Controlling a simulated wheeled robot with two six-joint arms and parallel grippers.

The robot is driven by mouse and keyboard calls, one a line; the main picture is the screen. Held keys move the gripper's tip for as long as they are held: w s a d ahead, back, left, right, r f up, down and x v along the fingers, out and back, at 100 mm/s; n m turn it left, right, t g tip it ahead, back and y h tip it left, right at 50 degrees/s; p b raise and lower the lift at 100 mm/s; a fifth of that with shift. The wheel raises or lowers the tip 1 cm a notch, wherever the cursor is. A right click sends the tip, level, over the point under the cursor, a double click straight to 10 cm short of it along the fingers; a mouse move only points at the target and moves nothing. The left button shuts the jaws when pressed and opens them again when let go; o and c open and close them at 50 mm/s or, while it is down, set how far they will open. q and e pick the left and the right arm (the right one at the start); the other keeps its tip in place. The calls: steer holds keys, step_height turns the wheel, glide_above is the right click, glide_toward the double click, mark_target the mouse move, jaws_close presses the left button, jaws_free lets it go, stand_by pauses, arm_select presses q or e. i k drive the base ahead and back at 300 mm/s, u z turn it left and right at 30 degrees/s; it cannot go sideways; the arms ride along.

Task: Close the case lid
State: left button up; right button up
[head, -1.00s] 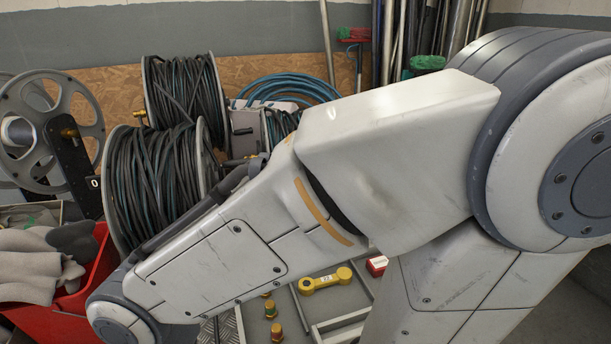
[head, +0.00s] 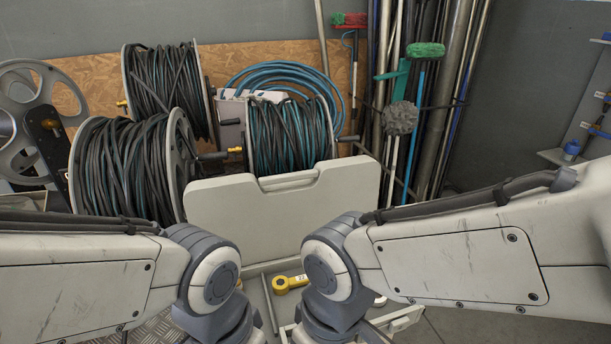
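The case lid (head: 285,217) is a pale grey-beige panel with a handle notch in its top edge. It stands upright, open, in front of the hose reels. Below it the case body shows only in part, with a pale rim (head: 405,319) at the right. A yellow tool (head: 289,284) lies inside. My left and right arms come in from the sides, and their wrist joints are in front of the lid's lower part. Both arms point down out of the picture. Neither gripper's fingers show, and the arms hide much of the case.
Hose reels, one with black hose (head: 125,170) and one with dark and teal hose (head: 290,137), stand close behind the lid. A blue hose coil (head: 285,78) hangs behind. Poles and brushes (head: 425,50) lean at the back right. Bare floor (head: 455,325) shows at lower right.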

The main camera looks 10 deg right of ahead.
mark_target(269, 218)
steer(key=u, duration=0.55)
steer(key=k, duration=0.65)
steer(key=u, duration=0.9)
steer(key=i, duration=1)
steer(key=z, duration=0.65)
